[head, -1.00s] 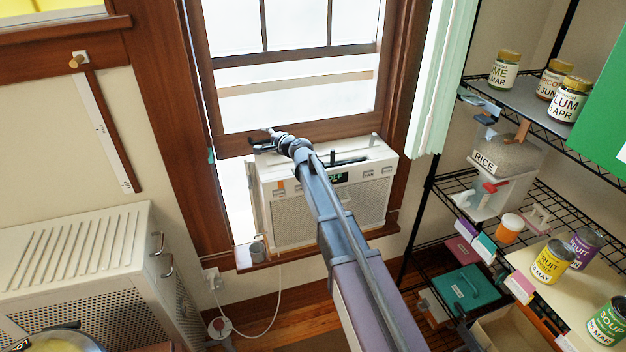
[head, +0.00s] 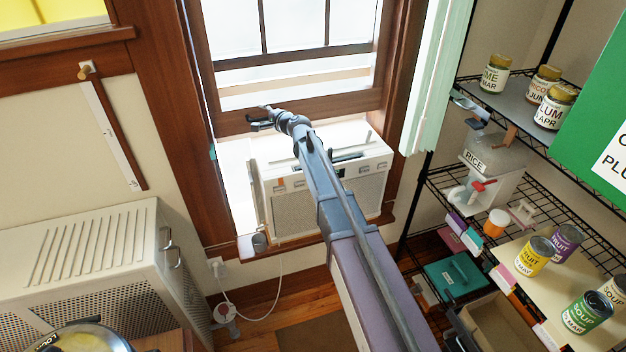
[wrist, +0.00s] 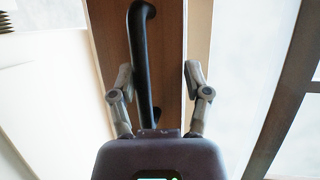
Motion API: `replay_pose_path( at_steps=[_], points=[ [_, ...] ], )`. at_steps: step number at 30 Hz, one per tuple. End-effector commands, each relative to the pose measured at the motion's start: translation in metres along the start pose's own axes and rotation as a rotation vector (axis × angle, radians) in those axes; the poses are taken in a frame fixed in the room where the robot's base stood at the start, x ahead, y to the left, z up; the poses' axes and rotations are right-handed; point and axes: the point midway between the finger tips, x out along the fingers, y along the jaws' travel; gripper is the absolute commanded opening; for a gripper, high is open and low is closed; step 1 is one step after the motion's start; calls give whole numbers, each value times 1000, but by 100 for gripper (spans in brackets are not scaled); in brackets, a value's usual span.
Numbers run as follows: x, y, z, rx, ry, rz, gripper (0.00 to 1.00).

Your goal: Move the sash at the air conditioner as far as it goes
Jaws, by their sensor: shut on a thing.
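The window sash (head: 345,104) is a wood-framed pane whose brown bottom rail stands raised above the white air conditioner (head: 290,210), with a bright gap between them. In the wrist view the sash rail (wrist: 172,50) carries a dark curved handle (wrist: 141,60). My gripper (head: 260,119) is at the left part of the rail in the head view. The exact contact is hard to see. My arm hides part of the air conditioner.
Wire shelves (head: 430,190) with jars and cans stand right of the window. A pale green curtain (head: 440,80) hangs beside the frame. A perforated cabinet (head: 80,255) stands at left.

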Motion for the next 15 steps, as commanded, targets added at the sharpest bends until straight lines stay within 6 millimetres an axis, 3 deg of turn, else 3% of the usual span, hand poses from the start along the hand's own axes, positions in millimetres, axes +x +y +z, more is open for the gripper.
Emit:
replay_pose_path(
  at_steps=[1,14,15],
  points=[
    [-2,-10,0,2,2,-2,54],
    [-9,-45,3,2,2,-2,54],
    [-18,-40,3,2,3,-2,54]
  ],
)
